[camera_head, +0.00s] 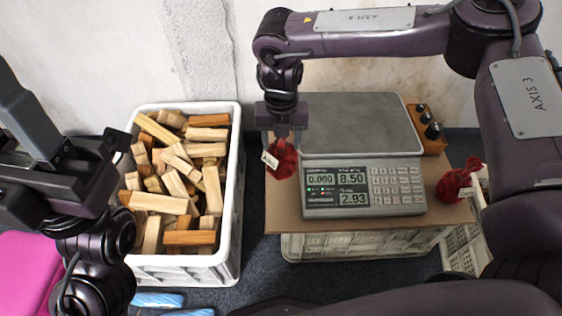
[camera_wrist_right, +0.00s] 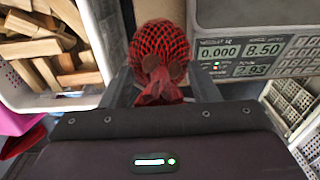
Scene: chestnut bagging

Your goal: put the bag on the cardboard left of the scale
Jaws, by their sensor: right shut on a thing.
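A red net bag (camera_head: 283,160) with a small white tag hangs below my right gripper (camera_head: 281,134), just left of the scale (camera_head: 363,187). The gripper is shut on the bag's gathered top. In the right wrist view the bag (camera_wrist_right: 160,50) sits between the two fingers, with dark round shapes showing through the net. The brown cardboard (camera_head: 290,222) lies under the scale; its left strip shows below the bag. I cannot tell whether the bag touches it. The scale display reads 0.000. My left gripper (camera_head: 85,165) is at the left; its finger opening is not clear.
A white crate of wood blocks (camera_head: 232,215) stands left of the cardboard, with a dark floor gap between. Another tagged red net bag (camera_head: 459,182) is right of the scale. A wooden box with black knobs (camera_head: 428,128) stands behind it. A white basket (camera_head: 462,248) is lower right.

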